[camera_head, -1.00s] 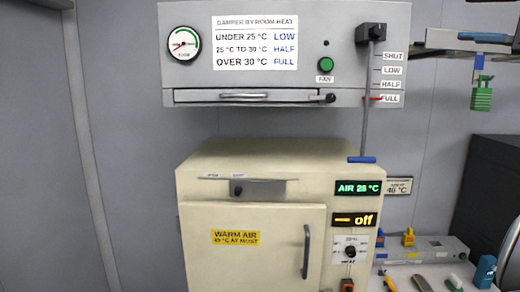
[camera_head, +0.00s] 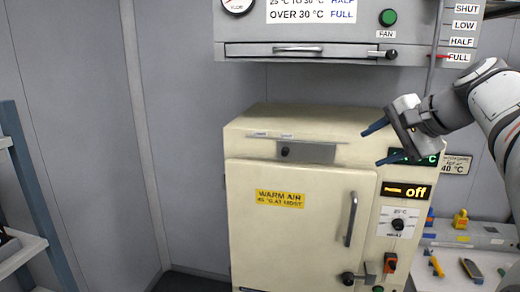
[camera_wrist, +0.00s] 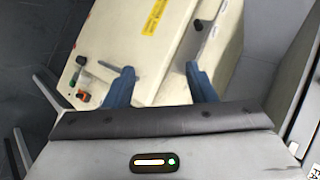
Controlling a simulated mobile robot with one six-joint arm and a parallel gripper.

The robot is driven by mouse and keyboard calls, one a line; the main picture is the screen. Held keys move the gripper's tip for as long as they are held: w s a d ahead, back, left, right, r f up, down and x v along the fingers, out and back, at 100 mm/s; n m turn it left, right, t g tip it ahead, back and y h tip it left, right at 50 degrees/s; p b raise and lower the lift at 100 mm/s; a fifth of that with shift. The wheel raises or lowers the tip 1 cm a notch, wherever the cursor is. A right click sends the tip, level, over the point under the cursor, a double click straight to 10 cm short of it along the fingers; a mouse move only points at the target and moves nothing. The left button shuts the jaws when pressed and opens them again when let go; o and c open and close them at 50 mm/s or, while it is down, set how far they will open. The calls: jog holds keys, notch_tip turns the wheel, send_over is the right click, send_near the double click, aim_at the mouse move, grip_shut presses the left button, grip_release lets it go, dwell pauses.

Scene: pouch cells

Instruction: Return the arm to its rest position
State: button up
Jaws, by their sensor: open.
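My gripper (camera_head: 383,142) is open and empty in the head view, at the right, in front of the upper right part of a cream warm-air cabinet (camera_head: 290,225). Its two blue fingers point left and cover part of the green air display (camera_head: 430,160). In the wrist view my gripper (camera_wrist: 160,82) also shows with its fingers apart and nothing between them. Beyond them is the cabinet (camera_wrist: 200,35), tilted in the picture. The cabinet door is shut, with a grey upright handle (camera_head: 351,218). Its lower display (camera_head: 405,191) reads off.
A grey fan hood (camera_head: 320,52) hangs above the cabinet. Its damper scale (camera_head: 462,40) is at the right, partly beside my arm. A bench (camera_head: 450,265) with small tools stands at the lower right. A blue-posted shelf (camera_head: 30,190) is at the far left. Wall and floor left of the cabinet look clear.

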jog(key=s+a+f+n+g+h+b, duration=0.1)
jog(key=s+a+f+n, duration=0.2)
jog(key=s+f, duration=0.3)
jog(key=s+a+f+n+g+h+b, duration=0.1)
jog(key=s+f, duration=0.5)
jog(key=f, duration=0.8)
jog(key=s+a+f+n+g+h+b, duration=0.1)
jog(key=s+a+f+n+g+h, duration=0.2)
jog(key=s+a+f+n, duration=0.3)
notch_tip(320, 180, down, 5)
jog(key=shift+s+r+n, duration=0.1)
jog(key=shift+s+n, duration=0.3)
jog(key=shift+n, duration=0.3)
jog(key=shift+d, duration=0.1)
jog(key=shift+c, duration=0.2)
